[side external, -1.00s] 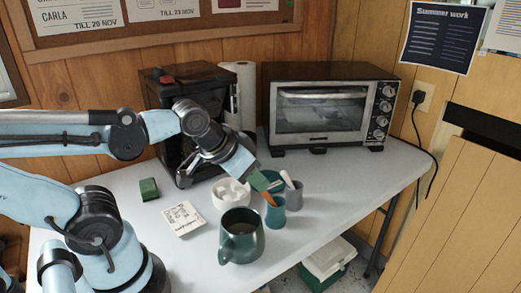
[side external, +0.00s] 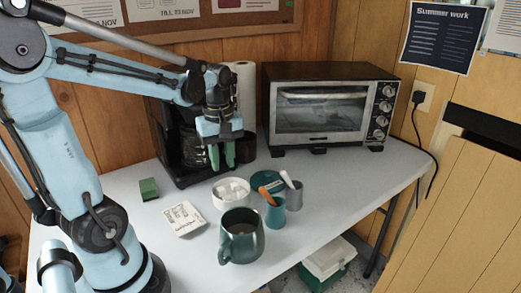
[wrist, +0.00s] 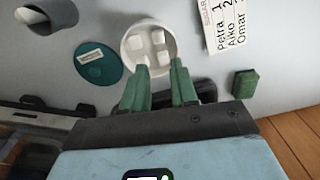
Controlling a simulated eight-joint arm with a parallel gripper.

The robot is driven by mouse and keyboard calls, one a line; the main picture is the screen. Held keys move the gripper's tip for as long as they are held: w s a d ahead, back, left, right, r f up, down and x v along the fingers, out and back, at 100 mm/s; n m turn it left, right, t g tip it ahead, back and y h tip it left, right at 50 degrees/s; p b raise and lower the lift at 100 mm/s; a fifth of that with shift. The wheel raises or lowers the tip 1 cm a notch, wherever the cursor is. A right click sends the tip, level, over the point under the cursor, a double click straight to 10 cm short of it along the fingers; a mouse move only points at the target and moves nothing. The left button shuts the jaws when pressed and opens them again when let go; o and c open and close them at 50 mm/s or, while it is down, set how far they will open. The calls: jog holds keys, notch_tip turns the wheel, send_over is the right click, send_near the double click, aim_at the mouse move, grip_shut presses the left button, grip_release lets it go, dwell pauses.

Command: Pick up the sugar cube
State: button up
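A white bowl (side external: 231,205) stands on the table with several white sugar cubes (side external: 232,187) in it. In the wrist view the bowl (wrist: 126,40) is at the top middle, and the loose cubes (wrist: 158,37) show on its floor. My gripper (side external: 222,164) points down above and behind the bowl, in front of the coffee maker. Its two green fingers also show in the wrist view (wrist: 161,68), apart with nothing between them. Their tips overlap the bowl's near edge in that view, but the side view shows them higher than it.
A dark green mug (side external: 241,240), a teal cup (side external: 275,216) with an orange-ended item, a grey cup (side external: 295,200) and a teal disc (side external: 262,180) stand near the bowl. A card (side external: 184,218) and green sponge (side external: 148,188) lie left. The coffee maker (side external: 180,165) and toaster oven (side external: 325,110) stand behind.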

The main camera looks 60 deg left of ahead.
aim_at(226, 192)
jog(key=shift+w+f, duration=0.15)
jog(key=shift+f, duration=5.15)
jog(key=c, duration=0.3)
jog(key=shift+c, duration=0.2)
